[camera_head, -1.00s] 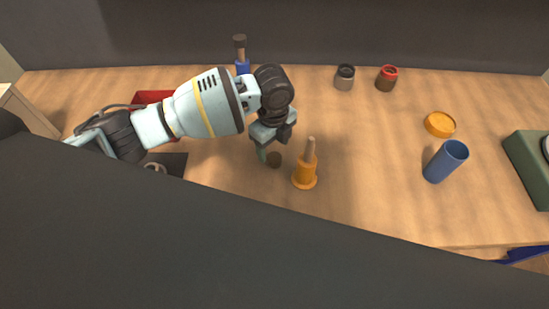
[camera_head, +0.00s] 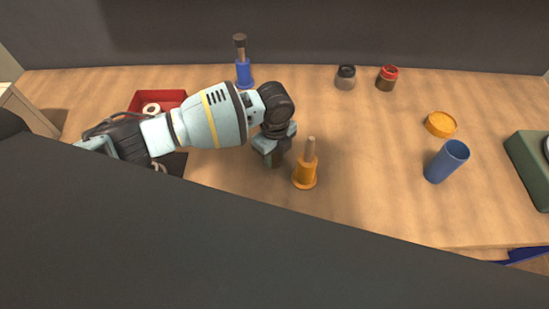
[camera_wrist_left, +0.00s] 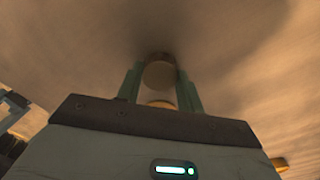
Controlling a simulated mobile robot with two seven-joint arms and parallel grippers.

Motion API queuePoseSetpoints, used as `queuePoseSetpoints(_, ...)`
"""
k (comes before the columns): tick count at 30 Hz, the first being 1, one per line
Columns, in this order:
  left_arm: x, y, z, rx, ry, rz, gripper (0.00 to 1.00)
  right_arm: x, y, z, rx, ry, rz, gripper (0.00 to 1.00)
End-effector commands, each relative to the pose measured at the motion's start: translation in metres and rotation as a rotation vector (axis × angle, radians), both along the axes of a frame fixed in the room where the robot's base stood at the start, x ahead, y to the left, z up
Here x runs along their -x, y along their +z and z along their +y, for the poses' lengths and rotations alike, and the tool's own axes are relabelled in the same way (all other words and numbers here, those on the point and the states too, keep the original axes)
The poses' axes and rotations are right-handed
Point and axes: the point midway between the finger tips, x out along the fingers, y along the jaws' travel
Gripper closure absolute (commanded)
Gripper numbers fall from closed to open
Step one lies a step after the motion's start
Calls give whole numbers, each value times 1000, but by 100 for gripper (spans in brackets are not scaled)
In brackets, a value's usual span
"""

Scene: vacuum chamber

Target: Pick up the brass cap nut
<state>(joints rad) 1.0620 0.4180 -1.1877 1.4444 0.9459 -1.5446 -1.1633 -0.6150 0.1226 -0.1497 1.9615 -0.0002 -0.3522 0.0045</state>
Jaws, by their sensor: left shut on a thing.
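The brass cap nut (camera_wrist_left: 160,73) is a small, dull brown round piece. In the left wrist view it sits between the two green fingers of my left gripper (camera_wrist_left: 160,88), which is shut on it. In the head view my left gripper (camera_head: 277,158) points down at the table, just left of the orange post, and the nut is mostly hidden by the gripper. I cannot tell whether the nut touches the table. My right gripper is not in view.
An orange post (camera_head: 306,172) stands close to the right of the gripper. A red tray (camera_head: 172,97) is behind my arm. The table's middle right is clear.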

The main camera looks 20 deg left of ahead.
Motion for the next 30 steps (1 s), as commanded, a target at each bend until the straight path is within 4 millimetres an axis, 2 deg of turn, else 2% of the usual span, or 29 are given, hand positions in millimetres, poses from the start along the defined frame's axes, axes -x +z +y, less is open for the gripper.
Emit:
queuePoseSetpoints(14, -1, 6, 0, 1, 0, -2, 85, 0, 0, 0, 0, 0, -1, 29)
queuePoseSetpoints(22, 1, 39, 1, 1, -1, -3, 85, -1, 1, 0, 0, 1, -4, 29)
queuePoseSetpoints(30, 59, 43, 26, 0, -1, -4, 85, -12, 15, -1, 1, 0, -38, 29)
